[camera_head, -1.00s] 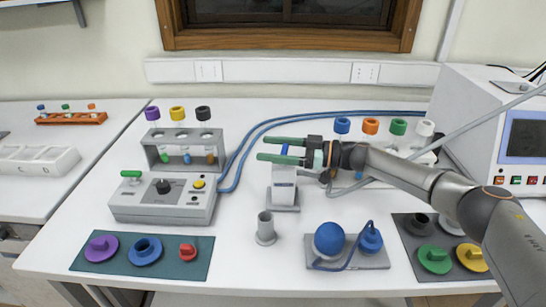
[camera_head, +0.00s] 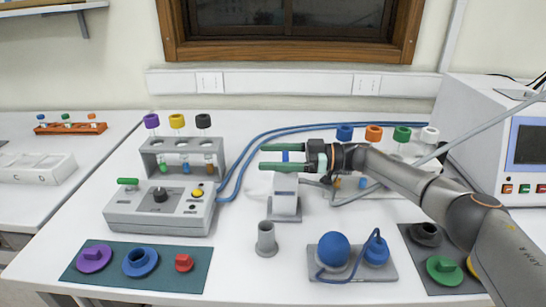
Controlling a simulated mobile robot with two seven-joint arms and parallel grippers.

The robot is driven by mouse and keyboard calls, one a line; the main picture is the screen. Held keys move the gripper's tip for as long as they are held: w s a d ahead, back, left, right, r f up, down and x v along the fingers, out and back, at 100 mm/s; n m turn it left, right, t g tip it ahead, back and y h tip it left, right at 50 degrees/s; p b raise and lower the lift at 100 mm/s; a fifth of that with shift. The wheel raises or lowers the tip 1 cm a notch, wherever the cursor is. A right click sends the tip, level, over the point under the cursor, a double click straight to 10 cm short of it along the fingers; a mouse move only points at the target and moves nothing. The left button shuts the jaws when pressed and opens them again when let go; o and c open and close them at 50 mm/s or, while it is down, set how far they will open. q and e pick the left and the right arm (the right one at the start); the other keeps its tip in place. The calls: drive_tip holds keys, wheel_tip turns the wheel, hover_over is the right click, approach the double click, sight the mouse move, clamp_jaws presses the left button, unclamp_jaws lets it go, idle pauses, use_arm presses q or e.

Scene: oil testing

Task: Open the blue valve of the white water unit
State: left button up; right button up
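The white water unit (camera_head: 285,196) stands mid-table on a grey base. Its small blue valve (camera_head: 285,156) is at the top, seen between the two green fingers of my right gripper (camera_head: 272,157). The fingers are well apart, one behind and one in front of the valve, pointing left. Whether they touch it is too small to tell. The fingers and gripper body hide part of the unit's top. My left gripper is not in view.
A grey control box (camera_head: 160,208) stands left, before a tube rack (camera_head: 183,150). A small grey cylinder (camera_head: 266,240) and a blue ball on a plate (camera_head: 333,250) are in front. A blue hose (camera_head: 245,150) runs behind. A white machine (camera_head: 480,130) stands right.

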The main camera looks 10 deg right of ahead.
drive_tip(key=shift+o, duration=0.9)
drive_tip(key=b+v, duration=0.2)
drive_tip(key=v, duration=1)
drive_tip(key=shift+d, duration=0.25)
drive_tip(key=shift+s, duration=0.15)
